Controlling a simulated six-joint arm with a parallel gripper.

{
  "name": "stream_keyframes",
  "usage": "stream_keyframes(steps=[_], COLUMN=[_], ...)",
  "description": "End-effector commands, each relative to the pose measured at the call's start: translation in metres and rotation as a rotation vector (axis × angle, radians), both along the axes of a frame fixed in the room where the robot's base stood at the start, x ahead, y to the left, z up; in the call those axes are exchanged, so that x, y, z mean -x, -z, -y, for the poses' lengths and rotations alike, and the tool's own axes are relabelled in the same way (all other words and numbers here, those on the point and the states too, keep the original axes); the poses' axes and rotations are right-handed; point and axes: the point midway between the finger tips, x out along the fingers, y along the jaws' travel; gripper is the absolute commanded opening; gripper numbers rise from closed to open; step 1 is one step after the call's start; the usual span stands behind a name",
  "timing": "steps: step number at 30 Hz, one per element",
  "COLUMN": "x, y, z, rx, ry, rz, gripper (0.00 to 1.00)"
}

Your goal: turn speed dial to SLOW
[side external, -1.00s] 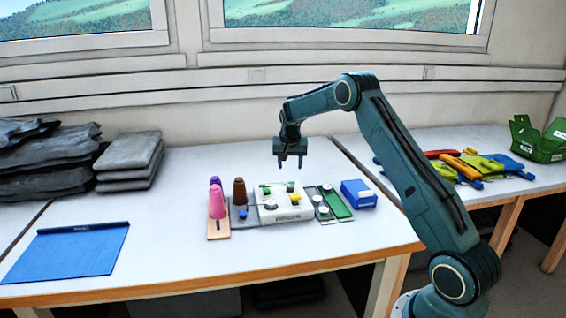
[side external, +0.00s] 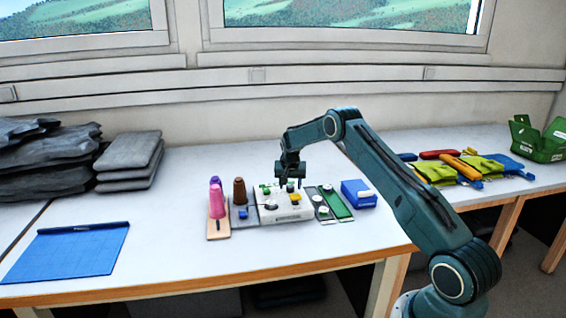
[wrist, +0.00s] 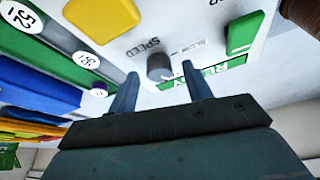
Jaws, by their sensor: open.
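The speed dial (wrist: 158,66) is a small dark grey round knob on the white control box (wrist: 115,55), with the word SPEED printed beside it. A tiny mark on the panel near the dial is too small to read for certain. In the side external view the control box (side external: 291,213) stands on the table, and I cannot pick out the dial there. My gripper (wrist: 160,82) is open and empty, its two fingers pointing at the panel with the dial between and just beyond their tips. In the side external view my gripper (side external: 288,186) hangs low over the back of the box.
A yellow button (wrist: 103,18), a green button (wrist: 243,33) and a green READY label (wrist: 212,74) are near the dial. Pink cones (side external: 217,202) and a brown cone (side external: 239,191) stand left of the box, a blue box (side external: 357,194) right. The table's front left is clear around a blue mat (side external: 68,252).

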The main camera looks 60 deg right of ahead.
Motion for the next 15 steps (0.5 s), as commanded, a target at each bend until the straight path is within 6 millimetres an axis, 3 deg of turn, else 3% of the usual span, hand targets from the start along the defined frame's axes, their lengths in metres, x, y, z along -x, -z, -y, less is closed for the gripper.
stream_keyframes(steps=[11,15], x=[-0.0004,-0.0004], y=[0.0027,0.0026], z=[0.0009,0.0009], rx=[0.0,0.0], ry=[0.0,0.0], rz=[0.0,0.0], gripper=[0.48,0.21])
